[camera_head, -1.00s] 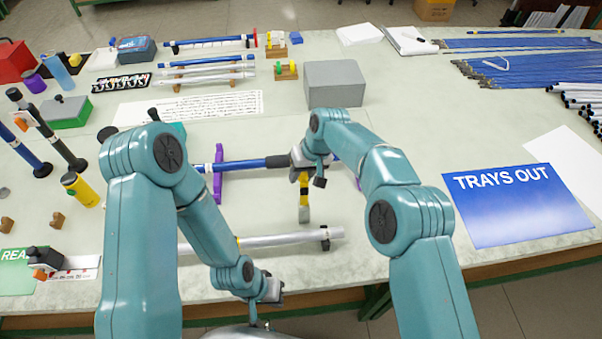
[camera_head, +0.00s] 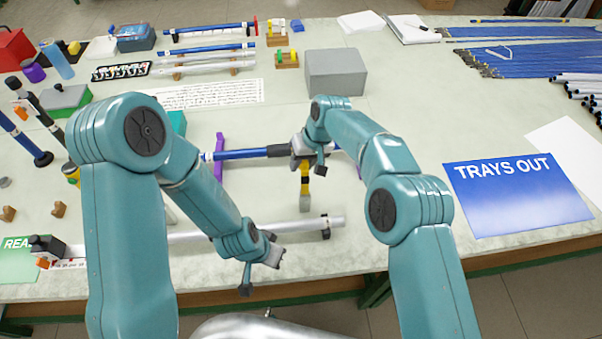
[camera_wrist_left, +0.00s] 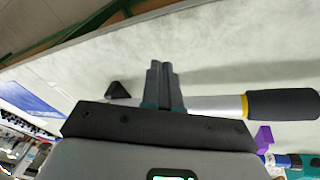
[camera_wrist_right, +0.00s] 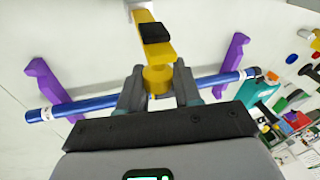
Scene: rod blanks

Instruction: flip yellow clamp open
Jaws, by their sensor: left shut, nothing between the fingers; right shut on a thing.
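The yellow clamp (camera_wrist_right: 153,48) has a black pad and a grey far end; in the head view it hangs toward the front edge (camera_head: 305,187). A blue rod (camera_wrist_right: 85,106) lies across purple stands (camera_wrist_right: 233,62) under my right gripper. My right gripper (camera_wrist_right: 158,88) is shut on the yellow clamp's rounded base; in the head view its wrist hides part of the rod (camera_head: 242,154). My left gripper (camera_wrist_left: 165,84) is shut and empty, apart from the clamp, near the front edge.
A grey box (camera_head: 336,74) stands behind my right arm. A blue TRAYS OUT sheet (camera_head: 517,198) lies to the right. Several rods lie at the back right. Bottles and tools crowd the left.

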